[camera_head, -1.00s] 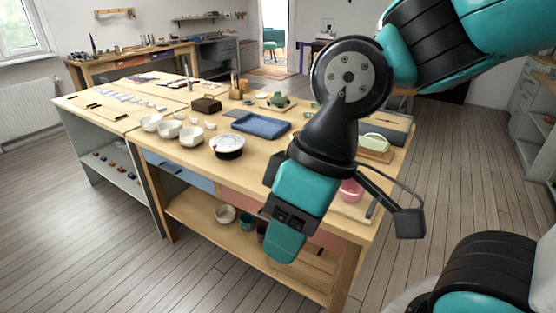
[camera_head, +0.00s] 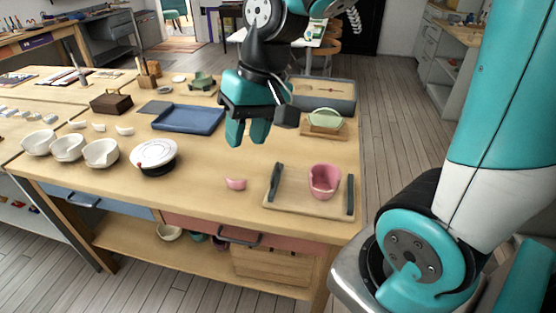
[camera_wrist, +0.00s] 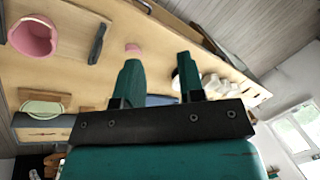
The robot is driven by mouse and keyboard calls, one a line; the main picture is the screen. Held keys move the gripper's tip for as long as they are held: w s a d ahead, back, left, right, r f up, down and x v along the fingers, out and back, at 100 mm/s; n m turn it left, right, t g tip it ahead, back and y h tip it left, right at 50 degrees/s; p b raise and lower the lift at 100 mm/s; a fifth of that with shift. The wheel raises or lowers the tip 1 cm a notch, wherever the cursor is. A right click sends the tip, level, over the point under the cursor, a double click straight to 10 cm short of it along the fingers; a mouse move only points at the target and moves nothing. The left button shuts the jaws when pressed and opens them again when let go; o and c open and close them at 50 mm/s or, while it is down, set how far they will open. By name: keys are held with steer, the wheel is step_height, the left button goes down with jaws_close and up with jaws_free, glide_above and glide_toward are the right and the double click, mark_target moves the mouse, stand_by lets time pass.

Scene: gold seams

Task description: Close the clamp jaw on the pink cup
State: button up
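A pink cup (camera_head: 324,181) with a broken, uneven rim stands on a wooden clamp board (camera_head: 300,208) at the table's front right. One dark clamp jaw (camera_head: 274,181) stands to its left with a gap between them. Another dark jaw (camera_head: 350,194) stands close to its right; I cannot tell whether they touch. A loose pink shard (camera_head: 235,184) lies left of the board. My gripper (camera_head: 247,136) is open and empty above the table, behind the shard. In the wrist view the cup (camera_wrist: 32,37) is at upper left and my gripper's fingers (camera_wrist: 160,78) are spread apart.
A green bowl (camera_head: 326,118) sits on a wooden stand behind the clamp board. A blue tray (camera_head: 188,119) lies left of my gripper. A black-and-white round container (camera_head: 154,156) and several white bowls (camera_head: 101,153) stand further left. Table around the shard is clear.

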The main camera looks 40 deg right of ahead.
mark_target(275, 169)
steer(key=w+d+f+m+h, duration=0.1)
steer(key=w+d+f+m, duration=0.1)
steer(key=w+d+m, duration=0.45)
steer(key=w+d+f+m+h, duration=0.1)
steer(key=d+f+m, duration=0.15)
steer(key=d, duration=0.75)
steer(key=f, duration=0.5)
steer(key=w+a+f, duration=0.1)
steer(key=f, duration=0.5)
steer(key=w+a+f, duration=0.1)
steer(key=f, duration=0.4)
steer(key=shift+w+a+f+b, duration=0.2)
steer(key=shift+w+f+b, duration=0.05)
steer(key=shift+f+b, duration=0.1)
steer(key=shift+c, duration=0.2)
jaws_close()
